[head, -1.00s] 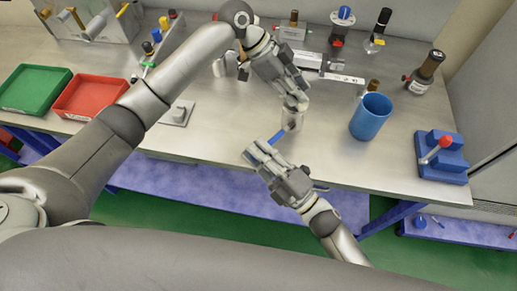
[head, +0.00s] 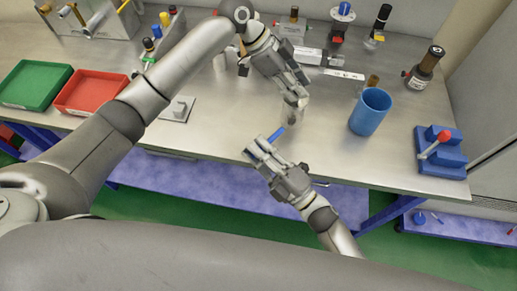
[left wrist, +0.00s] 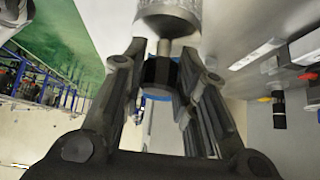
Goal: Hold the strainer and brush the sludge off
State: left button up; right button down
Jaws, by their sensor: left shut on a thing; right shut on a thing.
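My left gripper (head: 292,101) is shut on the strainer (head: 289,118) above the front part of the steel bench. In the left wrist view the strainer's grey cylinder (left wrist: 167,17) sits beyond the fingers, with its short stem and dark grip (left wrist: 161,72) between them. My right gripper (head: 260,147) is shut on the brush, near the bench's front edge. The brush's blue part (head: 277,134) points up and right towards the strainer. I cannot tell whether the brush touches it. Sludge cannot be made out.
A blue cup (head: 370,112) stands right of the grippers, and a blue fixture with a red-knobbed lever (head: 441,152) further right. Red (head: 92,95) and green (head: 36,83) trays lie at the left. Bottles and valves stand along the back. The bench (head: 225,130) is bare left of the strainer.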

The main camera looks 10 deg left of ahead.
jog(key=shift+s+d+f+m, duration=0.1)
jog(key=shift+s+f+m, duration=0.1)
jog(key=shift+f, duration=0.45)
jog(key=shift+s+f+m, duration=0.1)
jog(key=shift+s+f, duration=0.05)
jog(key=shift+f, duration=0.45)
jog(key=shift+w+r, duration=0.25)
jog(key=shift+r, duration=0.3)
jog(key=shift+w+r, duration=0.1)
jog(key=shift+r, duration=0.2)
jog(key=shift+w+d+r+h, duration=0.1)
jog(key=shift+w+r+h, duration=0.1)
jog(key=shift+r, duration=0.4)
jog(key=shift+w+d+r+h, duration=0.1)
jog(key=shift+w+r, duration=0.05)
jog(key=shift+r, duration=0.4)
jog(key=shift+d+r, duration=0.1)
jog(key=shift+r, duration=0.55)
jog(key=shift+f, duration=0.1)
jog(key=shift+s+f, duration=0.15)
jog(key=shift+f, duration=0.45)
